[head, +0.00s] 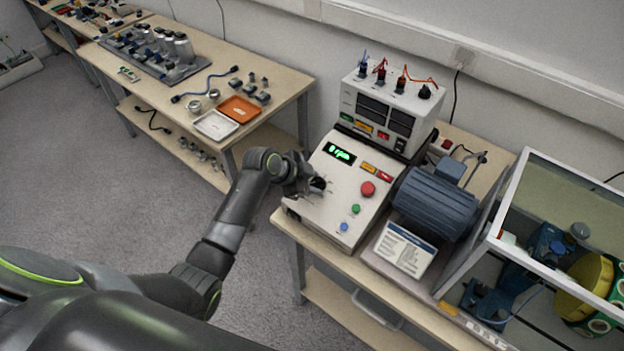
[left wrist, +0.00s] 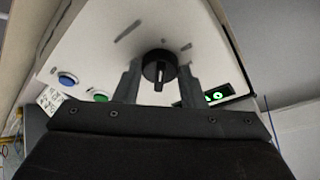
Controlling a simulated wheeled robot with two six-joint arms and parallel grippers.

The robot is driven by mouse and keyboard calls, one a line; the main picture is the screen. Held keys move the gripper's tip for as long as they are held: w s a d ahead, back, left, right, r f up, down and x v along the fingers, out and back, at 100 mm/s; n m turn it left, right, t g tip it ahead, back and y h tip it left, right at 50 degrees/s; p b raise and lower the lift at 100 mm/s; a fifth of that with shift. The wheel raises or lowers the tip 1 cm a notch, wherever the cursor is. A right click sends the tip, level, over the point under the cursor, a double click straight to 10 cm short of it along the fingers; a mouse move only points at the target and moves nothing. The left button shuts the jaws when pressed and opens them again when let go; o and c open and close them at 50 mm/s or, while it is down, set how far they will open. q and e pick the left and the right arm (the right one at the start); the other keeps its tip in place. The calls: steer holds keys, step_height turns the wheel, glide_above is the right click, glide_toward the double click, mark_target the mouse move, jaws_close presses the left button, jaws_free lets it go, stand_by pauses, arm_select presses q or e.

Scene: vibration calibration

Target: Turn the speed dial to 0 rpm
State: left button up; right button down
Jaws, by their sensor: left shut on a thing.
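The speed control box (head: 341,200) is a white sloped console on the right bench. Its display (head: 339,153) reads "0 rpm" in green. The black speed dial (left wrist: 159,70) sits between the fingers of my left gripper (left wrist: 158,88) in the left wrist view, with its pointer ridge along the picture's vertical. In the head view my left gripper (head: 316,186) is at the left part of the panel and covers most of the dial. It is shut on the dial. My right gripper is not in view.
The panel also has a red button (head: 368,188), a green button (head: 355,209) and a blue button (head: 344,227). A power unit (head: 389,110) with cables stands behind. A blue motor (head: 437,200) and a clear-sided enclosure (head: 510,190) are to the right.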

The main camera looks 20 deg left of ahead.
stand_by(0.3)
arm_select(q)
steer(key=o, duration=1)
steer(key=b+v, duration=0.2)
steer(key=v, duration=1.5)
steer(key=shift+s+a+r, duration=0.1)
steer(key=shift+s+r, duration=0.05)
